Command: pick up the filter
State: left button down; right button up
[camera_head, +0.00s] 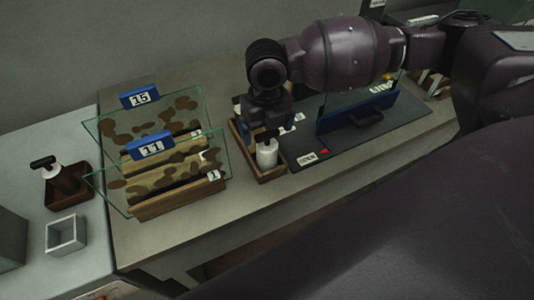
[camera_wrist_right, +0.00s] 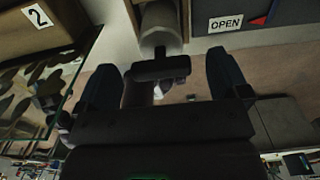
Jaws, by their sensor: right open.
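No label in view names the filter. A white bottle-like piece with a black T-shaped top (camera_head: 266,152) stands upright in a small wooden tray (camera_head: 272,177). My right gripper (camera_head: 266,128) is just above it, pointing down, and partly hides its top. In the right wrist view the black T-shaped top (camera_wrist_right: 160,66) shows between the two dark fingers of my right gripper (camera_wrist_right: 165,78), which are open with a gap on each side. My left gripper is not in view.
Glass panes with blue holders marked 15 (camera_head: 140,98) and 11 (camera_head: 151,149) stand by camouflage-patterned blocks, left of my gripper. A dark board (camera_head: 345,145) with a blue-edged pane lies right. A white open box (camera_head: 66,236) stands front left.

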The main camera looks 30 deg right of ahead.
aim_at(266, 146)
notch_tip(266, 146, down, 4)
jog(key=shift+w+r, duration=0.1)
jog(key=shift+r, duration=0.1)
jog(key=shift+c, duration=0.2)
jog(key=c, duration=1.3)
jog(key=shift+o, duration=0.2)
jog(key=shift+r, duration=0.1)
